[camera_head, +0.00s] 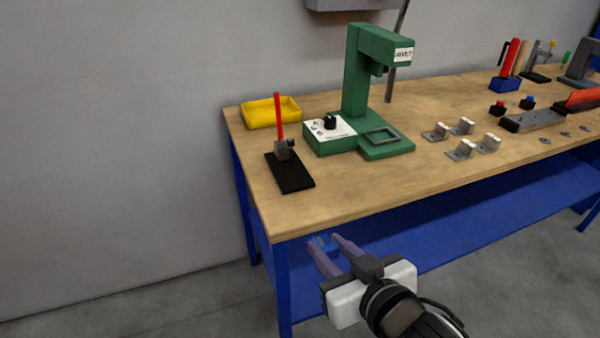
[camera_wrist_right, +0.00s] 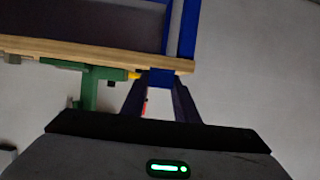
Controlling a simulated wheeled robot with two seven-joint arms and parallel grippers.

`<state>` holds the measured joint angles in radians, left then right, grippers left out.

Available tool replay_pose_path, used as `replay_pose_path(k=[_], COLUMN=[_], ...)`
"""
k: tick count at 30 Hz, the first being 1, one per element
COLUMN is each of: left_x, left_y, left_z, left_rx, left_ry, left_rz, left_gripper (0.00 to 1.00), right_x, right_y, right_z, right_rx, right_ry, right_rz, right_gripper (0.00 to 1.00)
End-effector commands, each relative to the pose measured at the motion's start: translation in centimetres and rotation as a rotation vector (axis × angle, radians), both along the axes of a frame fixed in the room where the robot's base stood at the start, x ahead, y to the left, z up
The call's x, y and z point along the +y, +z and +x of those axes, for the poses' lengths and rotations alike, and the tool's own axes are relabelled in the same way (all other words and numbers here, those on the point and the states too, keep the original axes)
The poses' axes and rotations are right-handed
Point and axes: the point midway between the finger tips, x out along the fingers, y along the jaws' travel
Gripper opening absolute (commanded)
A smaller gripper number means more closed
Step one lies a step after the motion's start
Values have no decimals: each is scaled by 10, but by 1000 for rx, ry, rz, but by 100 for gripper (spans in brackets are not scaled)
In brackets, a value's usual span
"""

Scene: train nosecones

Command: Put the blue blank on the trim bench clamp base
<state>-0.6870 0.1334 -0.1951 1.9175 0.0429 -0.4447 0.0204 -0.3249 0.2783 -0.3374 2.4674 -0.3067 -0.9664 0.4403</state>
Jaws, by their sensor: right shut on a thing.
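My right gripper (camera_head: 325,241) is shut on the small blue blank (camera_head: 324,248), in front of the bench's near left corner in the head view. In the right wrist view the blue blank (camera_wrist_right: 158,79) shows between the fingertips of my right gripper (camera_wrist_right: 158,84). The clamp base (camera_head: 291,175) is a black plate near the bench's left end, with a grey clamp and an upright red handle (camera_head: 279,115). The gripper is apart from it, nearer the camera. My left gripper is not in view.
A green press (camera_head: 355,80) stands right of the clamp, and a yellow tray (camera_head: 270,111) is behind it. Several metal brackets (camera_head: 461,150) lie on the wooden bench (camera_head: 340,195). The bench's front edge lies between my right gripper and the clamp.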

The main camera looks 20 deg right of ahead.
Motion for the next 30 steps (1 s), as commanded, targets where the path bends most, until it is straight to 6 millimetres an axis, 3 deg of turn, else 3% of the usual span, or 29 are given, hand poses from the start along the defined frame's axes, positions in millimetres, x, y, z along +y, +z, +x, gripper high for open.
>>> replay_pose_path(k=[1, 6, 11, 14, 30], left_x=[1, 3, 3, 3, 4], left_y=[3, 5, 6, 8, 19], left_z=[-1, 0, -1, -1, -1], left_rx=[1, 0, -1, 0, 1], left_ry=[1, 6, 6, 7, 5], left_rz=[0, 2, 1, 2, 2], left_gripper=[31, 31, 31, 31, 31], right_x=[-1, -10, -16, -16, -11], right_y=[13, 35, 43, 44, 44], right_z=[11, 32, 44, 62, 200], right_rx=[-12, -6, -2, -1, -1], right_ry=[4, -23, -43, -46, -45], right_rz=[-8, -4, 1, 2, 3], right_gripper=[2, 2, 2, 2, 2])
